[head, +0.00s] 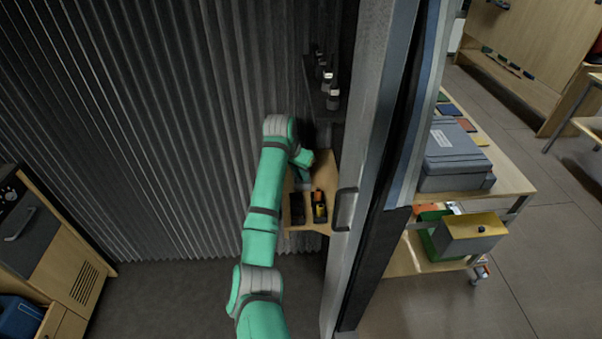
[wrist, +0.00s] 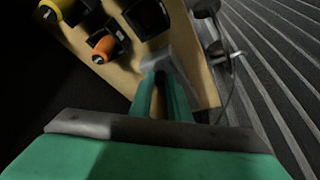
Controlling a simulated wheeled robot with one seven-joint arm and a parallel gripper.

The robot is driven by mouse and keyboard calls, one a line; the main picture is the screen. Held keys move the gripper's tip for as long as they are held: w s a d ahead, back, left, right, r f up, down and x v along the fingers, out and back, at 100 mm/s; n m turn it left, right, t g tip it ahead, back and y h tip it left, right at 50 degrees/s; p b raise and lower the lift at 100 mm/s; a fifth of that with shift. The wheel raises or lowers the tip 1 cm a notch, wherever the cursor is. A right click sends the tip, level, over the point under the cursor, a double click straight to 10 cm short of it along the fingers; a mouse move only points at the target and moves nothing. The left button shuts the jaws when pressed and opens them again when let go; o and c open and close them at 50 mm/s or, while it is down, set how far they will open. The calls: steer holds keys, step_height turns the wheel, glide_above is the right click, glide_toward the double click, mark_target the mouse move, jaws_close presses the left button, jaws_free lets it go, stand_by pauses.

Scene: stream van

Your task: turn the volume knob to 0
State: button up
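I cannot make out a volume knob for certain in either view. My gripper (wrist: 163,78) reaches over a wooden board in the wrist view. Its two green fingers are close together with a narrow dark gap, and a grey piece shows at their tips. I cannot tell whether they grip it. In the head view my gripper (head: 304,176) is small and partly hidden by my own arm, above the wooden shelf (head: 295,222). Silver round parts (wrist: 216,52) with a thin cable show just right of the fingers in the wrist view; what they belong to is unclear.
Black holders with an orange-handled item (wrist: 104,48) and a yellow-handled item (wrist: 58,9) sit on the board. A grey door post with a handle (head: 345,209) stands right of my arm. Corrugated wall (head: 170,130) lies left. A wooden cabinet (head: 60,260) stands far left.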

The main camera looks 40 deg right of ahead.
jaws_close()
steer(key=n+t, duration=0.1)
steer(key=n, duration=0.2)
steer(key=shift+s+d+n+y, duration=0.1)
steer(key=shift+s+n+y, duration=0.05)
steer(key=shift+n+y, duration=0.2)
steer(key=shift+n+t+y, duration=0.55)
steer(key=shift+n+t, duration=0.05)
steer(key=shift+n, duration=1.25)
steer(key=o, duration=0.6)
jaws_free()
steer(key=shift+c, duration=0.2)
